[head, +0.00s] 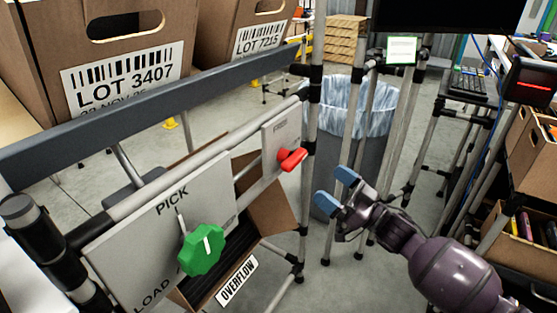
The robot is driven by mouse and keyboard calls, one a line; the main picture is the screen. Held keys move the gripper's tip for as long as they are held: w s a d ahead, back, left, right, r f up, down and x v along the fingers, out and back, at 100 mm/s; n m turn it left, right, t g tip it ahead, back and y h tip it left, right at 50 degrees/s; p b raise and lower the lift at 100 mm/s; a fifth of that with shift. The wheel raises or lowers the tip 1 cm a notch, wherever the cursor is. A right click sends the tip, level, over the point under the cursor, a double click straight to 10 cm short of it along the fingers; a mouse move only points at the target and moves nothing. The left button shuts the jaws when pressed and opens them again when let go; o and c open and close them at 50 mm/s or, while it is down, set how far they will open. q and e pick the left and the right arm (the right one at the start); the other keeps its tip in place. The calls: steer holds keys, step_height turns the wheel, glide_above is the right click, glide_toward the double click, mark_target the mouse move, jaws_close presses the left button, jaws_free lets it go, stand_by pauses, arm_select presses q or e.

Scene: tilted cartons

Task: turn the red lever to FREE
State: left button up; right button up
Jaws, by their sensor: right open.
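The red lever (291,159) is mounted on a small grey plate (281,133) at the right end of the rack's front rail. Its handle points right and slightly up. The lettering on the plate is too small to read surely. My right gripper (334,190) is open and empty, with blue fingertips pointing left. It appears to the right of the lever and a little lower in the picture, apart from it. My left gripper is not in view.
A green knob (202,249) sits on a larger plate (140,240) marked PICK and LOAD. Cartons (115,60) stand tilted on the rack above. An OVERFLOW carton (238,280) is below. A lined bin (350,110) stands behind my gripper. Rack posts (312,120) stand beside the lever.

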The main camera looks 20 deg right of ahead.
mark_target(300, 161)
steer(key=b+x, duration=0.1)
steer(key=x, duration=0.8)
steer(key=shift+w+r+b, duration=0.1)
steer(key=shift+r+b, duration=0.05)
steer(key=shift+b, duration=0.15)
steer(key=shift+x, duration=0.85)
steer(key=shift+c, duration=0.3)
steer(key=c, duration=0.5)
